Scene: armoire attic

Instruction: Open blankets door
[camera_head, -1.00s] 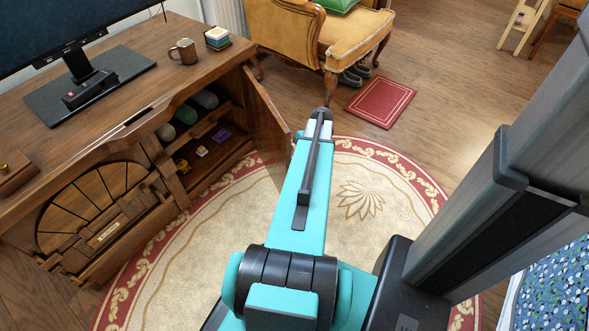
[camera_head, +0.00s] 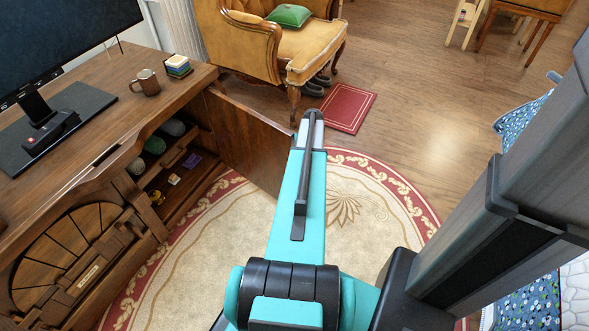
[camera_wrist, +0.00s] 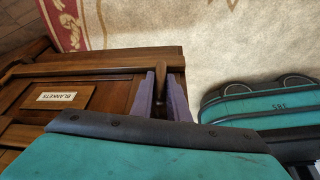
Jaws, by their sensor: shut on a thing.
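The blankets door (camera_head: 250,140) is a dark wooden panel at the right end of the wooden desk. It stands swung out, with the inside of its compartment (camera_head: 185,165) showing. In the wrist view the door (camera_wrist: 118,92) carries a small "BLANKETS" label (camera_wrist: 57,97). My gripper (camera_wrist: 162,92) is shut on the door's handle (camera_wrist: 160,76), one finger on each side of it. In the head view the gripper and handle are hidden behind my arm and the door.
The desk (camera_head: 100,150) bears a monitor (camera_head: 60,45), a mug (camera_head: 145,81) and a stack of coasters (camera_head: 178,66). A yellow armchair (camera_head: 245,45) stands behind the door, with a red mat (camera_head: 347,108) beside it. A round rug (camera_head: 235,225) covers the floor, otherwise clear there.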

